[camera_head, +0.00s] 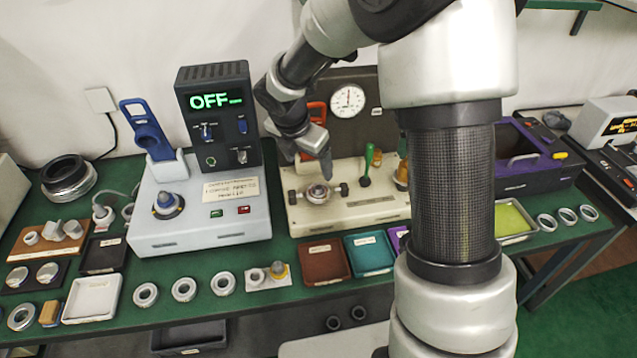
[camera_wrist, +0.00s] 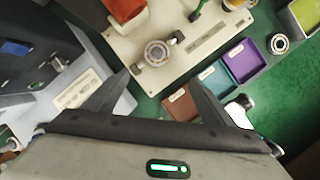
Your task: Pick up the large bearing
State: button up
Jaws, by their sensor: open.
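A bearing ring (camera_head: 318,193) sits in the clamp of a cream test fixture (camera_head: 290,212); it also shows in the wrist view (camera_wrist: 156,54). Several other metal rings lie along the table's front, such as one ring (camera_head: 146,295) at the left. I cannot tell for certain which ring is the large bearing. My gripper (camera_head: 308,158) hangs above the back left part of the cream fixture, apart from the clamped ring. In the wrist view its two fingers (camera_wrist: 160,92) are spread and empty, with the clamped ring beyond them.
A grey control box (camera_head: 215,130) reading "OFF" stands left of the fixture. A dial gauge panel (camera_head: 348,98) is behind it. Brown (camera_head: 325,262) and teal (camera_head: 370,253) trays lie in front. A purple bin (camera_head: 535,172) and three rings (camera_head: 568,217) are at the right.

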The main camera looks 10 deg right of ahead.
jog(key=n, duration=0.2)
jog(key=b, duration=0.1)
send_over(317, 190)
jog(key=s+a, duration=0.1)
jog(key=s, duration=0.1)
jog(key=f, duration=1.1)
jog(key=shift+s+a+f, duration=0.1)
jog(key=shift+a+f, duration=0.1)
jog(key=shift+f, duration=0.1)
jog(key=x, duration=0.5)
jog(key=shift+w+d+r, duration=0.1)
jog(key=shift+w+r, duration=0.05)
jog(key=shift+w, duration=0.05)
jog(key=c, duration=1.5)
notch_tip(317, 190, up, 10)
jog(key=m+g, duration=0.1)
jog(key=m, duration=0.2)
jog(key=m+g+h+p, duration=0.1)
jog(key=m, duration=0.3)
jog(key=m+g+h, duration=0.1)
jog(key=m, duration=0.3)
jog(key=shift+r, duration=0.1)
jog(key=shift+c, duration=0.2)
